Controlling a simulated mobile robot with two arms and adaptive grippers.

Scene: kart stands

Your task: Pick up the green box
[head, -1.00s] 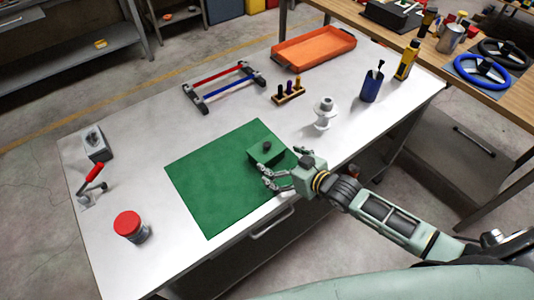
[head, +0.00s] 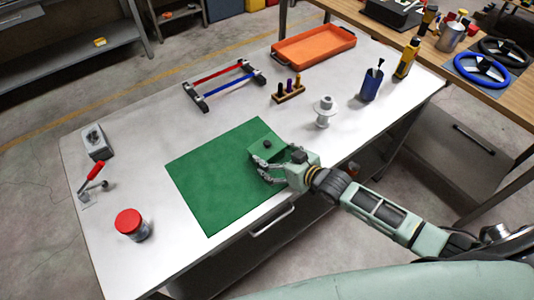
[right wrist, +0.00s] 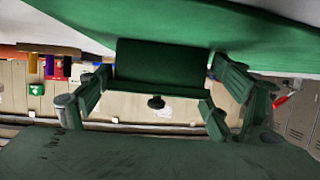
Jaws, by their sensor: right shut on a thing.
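The green box (head: 262,137), with a small black knob on top, is at the right part of the green mat (head: 212,185). My right gripper (head: 262,163) is at the box's near side, its fingers around it. In the right wrist view, the green box (right wrist: 160,62) sits between the fingers of my right gripper (right wrist: 158,84), and the gripper is shut on it. The knob points down in that picture. I cannot tell whether the box touches the mat. My left gripper is not in view.
A white spool (head: 324,112), a blue cup (head: 371,84) and a small peg block (head: 288,92) stand beyond the mat. An orange tray (head: 314,46) lies at the back. A red-lidded jar (head: 131,225) stands front left. The table between the mat and the red-and-blue frame (head: 226,85) is clear.

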